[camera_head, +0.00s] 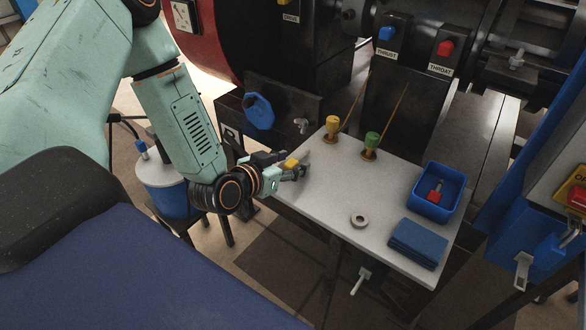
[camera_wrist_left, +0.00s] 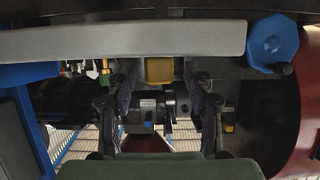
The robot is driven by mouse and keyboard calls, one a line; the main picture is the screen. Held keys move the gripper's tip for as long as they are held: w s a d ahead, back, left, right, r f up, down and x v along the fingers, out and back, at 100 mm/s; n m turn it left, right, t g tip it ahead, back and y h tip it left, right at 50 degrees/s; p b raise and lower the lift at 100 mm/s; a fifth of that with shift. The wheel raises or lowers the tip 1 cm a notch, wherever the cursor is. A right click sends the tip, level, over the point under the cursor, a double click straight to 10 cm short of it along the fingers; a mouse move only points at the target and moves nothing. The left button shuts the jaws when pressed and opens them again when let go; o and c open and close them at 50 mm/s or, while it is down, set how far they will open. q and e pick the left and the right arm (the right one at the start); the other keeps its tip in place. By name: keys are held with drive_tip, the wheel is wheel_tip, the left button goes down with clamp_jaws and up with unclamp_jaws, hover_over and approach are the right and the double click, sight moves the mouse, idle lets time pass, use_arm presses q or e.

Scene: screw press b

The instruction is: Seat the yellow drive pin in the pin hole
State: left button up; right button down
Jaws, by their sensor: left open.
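A yellow block-shaped piece, likely the head of the drive pin (camera_head: 291,163), shows at my left gripper (camera_head: 303,171), by the left edge of the grey tabletop. In the left wrist view the yellow piece (camera_wrist_left: 159,70) lies between the two fingers, just past their tips and against the pale table edge. My left gripper (camera_wrist_left: 158,103) is open, its fingers well apart on either side. I cannot tell whether a finger touches the yellow piece. Its lower part is hidden. I cannot make out the pin hole. My right gripper is not in view.
The grey tabletop (camera_head: 330,190) holds a yellow oiler (camera_head: 332,124), a green oiler (camera_head: 371,141), a metal ring (camera_head: 360,220), a blue bin (camera_head: 455,183) with a red piece, and folded blue cloth (camera_head: 418,242). A blue knob (camera_head: 259,111) sits on the dark machine behind my gripper.

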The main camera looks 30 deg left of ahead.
use_arm(q)
drive_tip(key=shift+w+d+f, duration=0.15)
drive_tip(key=shift+w+d, duration=0.05)
drive_tip(key=shift+w, duration=0.3)
drive_tip(key=shift+w+a+f, duration=0.15)
drive_tip(key=shift+w, duration=0.05)
drive_tip(key=shift+s, duration=0.15)
drive_tip(key=c, duration=0.5)
clamp_jaws()
